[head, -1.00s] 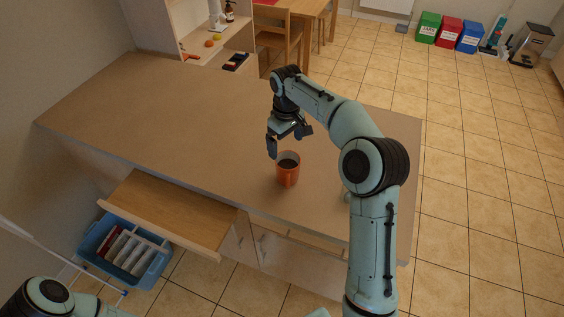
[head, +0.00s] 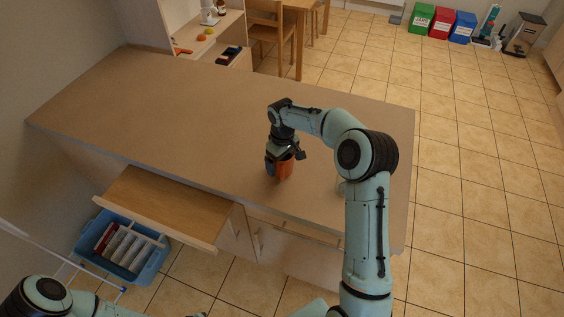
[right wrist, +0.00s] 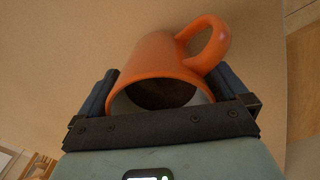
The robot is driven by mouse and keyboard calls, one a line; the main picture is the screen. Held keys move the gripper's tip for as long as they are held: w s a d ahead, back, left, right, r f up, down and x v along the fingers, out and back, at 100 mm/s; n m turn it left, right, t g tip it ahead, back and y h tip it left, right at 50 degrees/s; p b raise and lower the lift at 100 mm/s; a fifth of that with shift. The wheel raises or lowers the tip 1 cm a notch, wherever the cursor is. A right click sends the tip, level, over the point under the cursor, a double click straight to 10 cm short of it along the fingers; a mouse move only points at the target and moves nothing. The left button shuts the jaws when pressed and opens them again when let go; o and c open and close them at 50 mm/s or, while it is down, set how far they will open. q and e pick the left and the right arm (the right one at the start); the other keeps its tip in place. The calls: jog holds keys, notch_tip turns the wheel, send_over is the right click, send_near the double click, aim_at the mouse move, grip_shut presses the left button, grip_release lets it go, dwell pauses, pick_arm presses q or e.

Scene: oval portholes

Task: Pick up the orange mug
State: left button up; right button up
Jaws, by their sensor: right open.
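The orange mug (head: 285,169) stands on the brown counter (head: 180,120), partly hidden by my right gripper in the head view. My right gripper (head: 284,165) is open and right at the mug, reaching down from above. In the right wrist view the orange mug (right wrist: 165,62) lies between the two open fingers (right wrist: 168,90), with its handle to the upper right and its dark inside showing. I cannot tell if a finger touches it. My left arm shows at the lower left of the head view, but its gripper is not seen.
An open drawer (head: 165,205) juts out at the counter's front, above a blue crate (head: 150,268). The counter's left and back parts are clear.

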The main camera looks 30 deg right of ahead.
jog(key=c, duration=1.2)
jog(key=shift+r, duration=0.2)
